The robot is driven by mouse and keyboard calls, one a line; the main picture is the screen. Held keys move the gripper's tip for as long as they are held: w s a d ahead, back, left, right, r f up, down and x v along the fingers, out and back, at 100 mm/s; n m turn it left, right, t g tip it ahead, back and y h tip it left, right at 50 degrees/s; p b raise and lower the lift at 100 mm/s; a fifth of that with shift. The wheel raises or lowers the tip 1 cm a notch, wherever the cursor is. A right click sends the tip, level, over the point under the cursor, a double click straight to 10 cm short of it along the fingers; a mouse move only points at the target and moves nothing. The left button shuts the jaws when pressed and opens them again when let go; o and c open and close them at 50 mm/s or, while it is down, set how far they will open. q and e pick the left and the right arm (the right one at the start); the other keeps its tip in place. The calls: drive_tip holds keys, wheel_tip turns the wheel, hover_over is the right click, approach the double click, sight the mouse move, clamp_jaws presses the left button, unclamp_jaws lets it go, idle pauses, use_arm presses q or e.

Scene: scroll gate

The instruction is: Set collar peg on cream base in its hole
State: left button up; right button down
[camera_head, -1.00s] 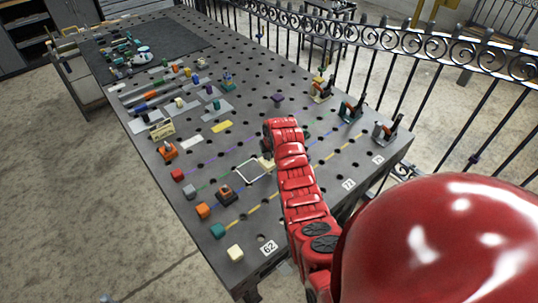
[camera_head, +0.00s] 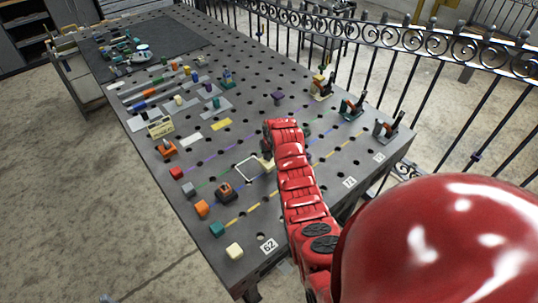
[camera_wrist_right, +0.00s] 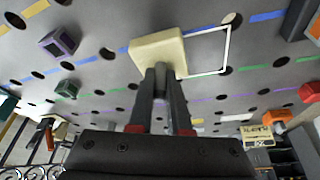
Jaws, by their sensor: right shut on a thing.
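The cream base (camera_wrist_right: 158,50) is a square block at the fingertips of my right gripper (camera_wrist_right: 164,78) in the right wrist view. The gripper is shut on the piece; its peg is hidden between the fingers. In the head view a bit of the cream base (camera_head: 266,163) shows beside my red right arm, whose gripper (camera_head: 267,146) is mostly hidden. A white square outline (camera_wrist_right: 228,50) is next to the base, and the base seems to overlap its edge. The outline also shows in the head view (camera_head: 238,170). I cannot tell which hole is the peg's. My left gripper is out of view.
The dark perforated table (camera_head: 285,215) has coloured dashed lines. An orange and dark part (camera_head: 224,191) stands near the outline, with several coloured cubes along the left edge. Toggle clamps (camera_head: 352,106) stand at the right edge, before an iron fence (camera_head: 400,60).

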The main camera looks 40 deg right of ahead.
drive_tip(key=shift+f+b, duration=1.15)
drive_tip(key=shift+f, duration=0.25)
idle(0.4)
drive_tip(key=c, duration=0.8)
unclamp_jaws()
drive_tip(key=shift+r, duration=0.1)
drive_tip(key=b+v, duration=0.3)
drive_tip(key=v, duration=0.5)
drive_tip(key=shift+s+r+b, duration=0.1)
drive_tip(key=shift+b, duration=0.2)
drive_tip(key=p+v, duration=0.7)
drive_tip(key=v, duration=0.2)
